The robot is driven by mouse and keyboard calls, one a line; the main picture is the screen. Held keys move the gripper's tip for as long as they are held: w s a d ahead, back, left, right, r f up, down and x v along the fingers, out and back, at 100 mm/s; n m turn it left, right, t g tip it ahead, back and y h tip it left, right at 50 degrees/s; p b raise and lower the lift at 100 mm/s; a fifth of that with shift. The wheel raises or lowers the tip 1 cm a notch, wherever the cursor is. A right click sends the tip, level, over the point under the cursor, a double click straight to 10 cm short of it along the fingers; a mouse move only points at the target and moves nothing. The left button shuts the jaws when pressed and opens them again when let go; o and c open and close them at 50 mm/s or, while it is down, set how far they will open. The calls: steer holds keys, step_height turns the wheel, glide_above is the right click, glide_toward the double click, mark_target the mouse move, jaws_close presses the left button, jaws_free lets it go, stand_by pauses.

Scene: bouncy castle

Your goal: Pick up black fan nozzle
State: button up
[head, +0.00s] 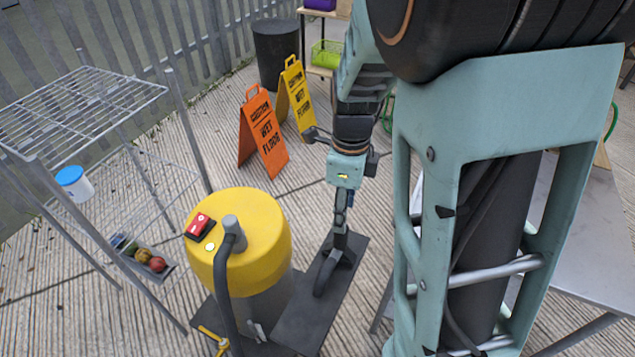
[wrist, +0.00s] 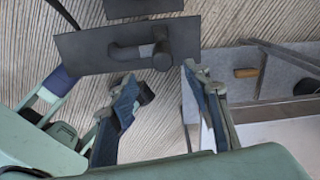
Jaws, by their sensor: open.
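A black curved pipe piece (head: 323,277), which looks like the fan nozzle, rests on a dark flat plate (head: 296,318) beside the yellow-topped machine. In the wrist view the black curved pipe (wrist: 128,52) lies against the dark plate (wrist: 82,48), just beyond the fingertips. My gripper (head: 341,228) points down over the pipe's upper end. In the wrist view my gripper (wrist: 164,78) is open, with its fingers apart and nothing clearly between them. The head view does not show clearly whether the fingers touch the pipe.
The yellow-topped machine (head: 262,230) with a black hose stands left of my gripper. A wire rack (head: 80,105) is further left. Orange (head: 262,135) and yellow (head: 297,95) wet-floor signs stand behind. A grey table (head: 585,235) is at the right.

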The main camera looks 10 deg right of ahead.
mark_target(342, 236)
step_height(342, 236, down, 4)
steer(key=shift+s+d+f+b, duration=0.1)
steer(key=shift+f+b, duration=0.05)
steer(key=shift+b, duration=0.6)
steer(key=f+b, duration=0.1)
steer(key=f, duration=0.1)
steer(key=f+b, duration=0.1)
steer(key=f, duration=0.3)
steer(key=shift+w+b, duration=0.3)
steer(key=shift+b, duration=0.1)
steer(key=c, duration=1.2)
